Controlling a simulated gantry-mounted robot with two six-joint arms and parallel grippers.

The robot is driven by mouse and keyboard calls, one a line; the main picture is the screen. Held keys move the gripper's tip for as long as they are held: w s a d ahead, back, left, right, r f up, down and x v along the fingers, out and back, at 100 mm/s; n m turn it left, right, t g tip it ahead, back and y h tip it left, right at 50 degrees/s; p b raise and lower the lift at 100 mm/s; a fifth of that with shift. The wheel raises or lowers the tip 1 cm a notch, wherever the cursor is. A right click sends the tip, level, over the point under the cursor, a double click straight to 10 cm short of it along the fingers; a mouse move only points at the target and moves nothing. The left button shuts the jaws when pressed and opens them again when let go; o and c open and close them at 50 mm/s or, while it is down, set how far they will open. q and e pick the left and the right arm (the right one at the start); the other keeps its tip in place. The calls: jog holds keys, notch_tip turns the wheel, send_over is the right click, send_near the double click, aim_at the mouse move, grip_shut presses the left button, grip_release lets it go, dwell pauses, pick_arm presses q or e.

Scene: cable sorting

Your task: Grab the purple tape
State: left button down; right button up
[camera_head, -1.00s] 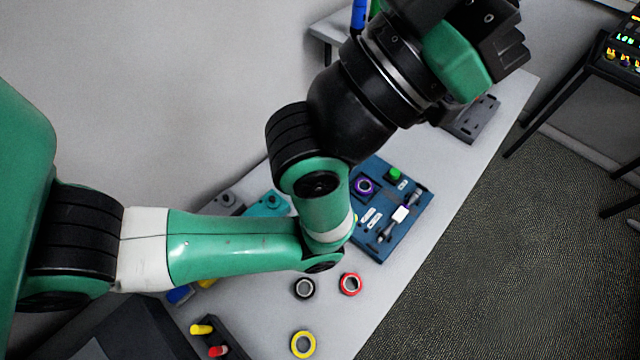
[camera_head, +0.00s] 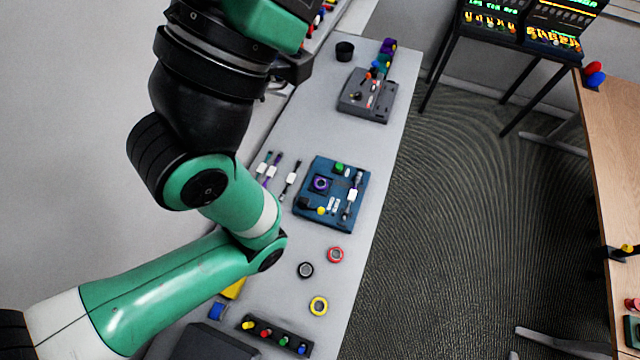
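The purple tape (camera_head: 320,184) is a small ring lying on the blue board (camera_head: 345,219) on the long grey table. Nothing is touching it. My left arm comes in from the left and reaches up the picture. Its black gripper end (camera_head: 293,67) is only partly seen at the top, above and well apart from the tape. Its fingers are mostly hidden behind the arm, so I cannot tell whether they are open or shut. My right gripper is not in view.
A rack with coloured pieces (camera_head: 277,335) is at the bottom. A grey device (camera_head: 367,96) stands beyond the board. Several cables lie left of the board.

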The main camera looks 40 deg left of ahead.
pick_arm(q)
jog(key=shift+c, duration=1.8)
grip_release()
